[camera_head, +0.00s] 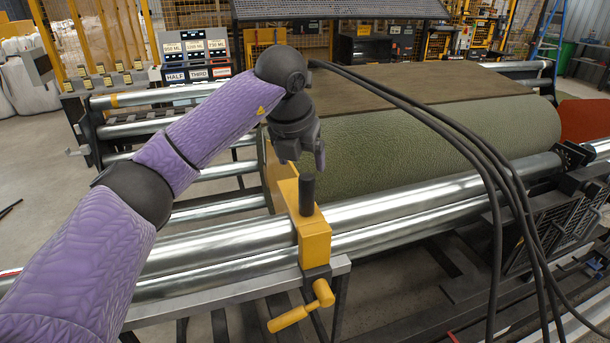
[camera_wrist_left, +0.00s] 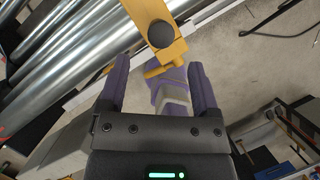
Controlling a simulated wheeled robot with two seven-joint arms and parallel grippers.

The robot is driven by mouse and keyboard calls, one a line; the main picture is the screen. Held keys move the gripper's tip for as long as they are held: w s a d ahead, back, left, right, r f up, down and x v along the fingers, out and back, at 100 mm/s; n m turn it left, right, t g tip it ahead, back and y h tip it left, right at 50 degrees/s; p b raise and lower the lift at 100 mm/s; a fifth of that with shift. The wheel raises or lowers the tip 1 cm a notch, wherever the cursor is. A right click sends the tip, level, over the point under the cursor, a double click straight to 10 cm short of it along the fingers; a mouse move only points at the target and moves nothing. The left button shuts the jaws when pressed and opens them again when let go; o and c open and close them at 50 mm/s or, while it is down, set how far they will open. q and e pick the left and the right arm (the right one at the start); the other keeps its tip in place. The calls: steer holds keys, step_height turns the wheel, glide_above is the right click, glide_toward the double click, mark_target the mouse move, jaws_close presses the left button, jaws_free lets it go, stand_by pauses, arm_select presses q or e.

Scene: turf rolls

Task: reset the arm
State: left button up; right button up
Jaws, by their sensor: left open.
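My left arm (camera_head: 210,126) has a purple quilted sleeve and reaches in from the left over the steel rollers. My left gripper (camera_head: 319,158) hangs at its end, above and just behind the black knob (camera_head: 307,193) of a yellow bracket (camera_head: 313,238). In the left wrist view the two purple fingers of my left gripper (camera_wrist_left: 156,82) stand wide apart with nothing between them. The black knob (camera_wrist_left: 161,34) and the yellow bracket (camera_wrist_left: 150,12) lie beyond the fingertips, apart from them. My right gripper is in neither view.
A large green turf roll (camera_head: 430,150) lies on steel rollers (camera_head: 220,243) behind the bracket. A yellow crank handle (camera_head: 289,317) sticks out below it. Black cables (camera_head: 480,160) arch across the right side. A labelled panel (camera_head: 195,55) stands at the back left. Bare floor (camera_head: 35,180) shows at left.

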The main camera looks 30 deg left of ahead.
arm_select(q)
steer(key=shift+s+r, duration=0.2)
steer(key=shift+r, duration=0.3)
